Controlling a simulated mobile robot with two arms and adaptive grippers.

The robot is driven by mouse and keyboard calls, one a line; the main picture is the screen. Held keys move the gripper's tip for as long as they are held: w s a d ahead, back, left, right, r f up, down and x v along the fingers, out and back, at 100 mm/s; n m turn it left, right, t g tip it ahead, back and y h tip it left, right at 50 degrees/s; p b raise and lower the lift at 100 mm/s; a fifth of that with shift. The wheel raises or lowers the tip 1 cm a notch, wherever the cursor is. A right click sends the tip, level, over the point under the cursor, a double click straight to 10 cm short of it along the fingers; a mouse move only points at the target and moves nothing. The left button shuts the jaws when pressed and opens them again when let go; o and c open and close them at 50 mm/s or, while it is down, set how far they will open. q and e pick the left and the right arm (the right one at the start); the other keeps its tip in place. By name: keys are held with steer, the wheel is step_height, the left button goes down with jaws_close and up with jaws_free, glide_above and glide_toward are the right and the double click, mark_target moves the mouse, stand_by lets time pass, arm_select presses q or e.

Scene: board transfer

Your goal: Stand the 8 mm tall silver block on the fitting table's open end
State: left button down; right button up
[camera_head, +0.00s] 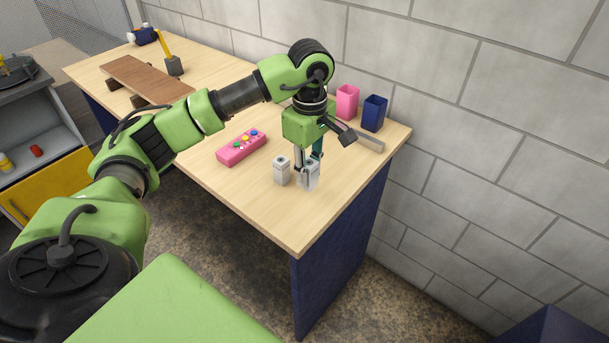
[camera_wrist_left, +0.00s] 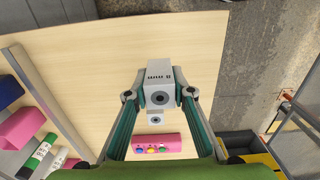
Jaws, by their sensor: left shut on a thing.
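My left gripper (camera_head: 308,172) points down over the wooden fitting table (camera_head: 270,215) and is shut on a silver block (camera_head: 313,182). In the left wrist view the held block (camera_wrist_left: 158,75) sits between the fingertips (camera_wrist_left: 159,96), with a dark round hole and small printed marks that look like "8 mm". I cannot tell whether its base touches the tabletop. A second, smaller-looking silver block (camera_head: 282,170) stands on the table just left of it, apart, and also shows in the left wrist view (camera_wrist_left: 155,119). My right gripper is out of view.
A pink button box (camera_head: 241,148) lies left of the blocks. A pink cup (camera_head: 347,101), a navy cup (camera_head: 374,113) and a grey bar (camera_head: 369,142) are near the wall. A brown board (camera_head: 147,81) lies farther left. The tabletop's near right corner is clear.

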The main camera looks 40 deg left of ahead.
arm_select(q)
steer(key=shift+w+a+f, duration=0.35)
steer(key=shift+a+f, duration=0.05)
steer(key=shift+f, duration=0.1)
steer(key=shift+w+a+f, duration=0.2)
steer(key=shift+w+f, duration=0.1)
steer(key=shift+f, duration=0.2)
steer(key=f, duration=0.1)
steer(key=f+p, duration=0.2)
steer(key=shift+w+a, duration=0.2)
steer(key=shift+a, duration=0.1)
steer(key=shift+f, duration=0.4)
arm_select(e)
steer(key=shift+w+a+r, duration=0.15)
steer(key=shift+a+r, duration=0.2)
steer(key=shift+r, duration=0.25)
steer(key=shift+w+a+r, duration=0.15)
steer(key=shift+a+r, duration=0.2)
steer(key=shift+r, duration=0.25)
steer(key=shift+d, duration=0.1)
arm_select(q)
steer(key=shift+f, duration=0.2)
steer(key=c, duration=1.8)
jaws_free()
steer(key=shift+o, duration=0.2)
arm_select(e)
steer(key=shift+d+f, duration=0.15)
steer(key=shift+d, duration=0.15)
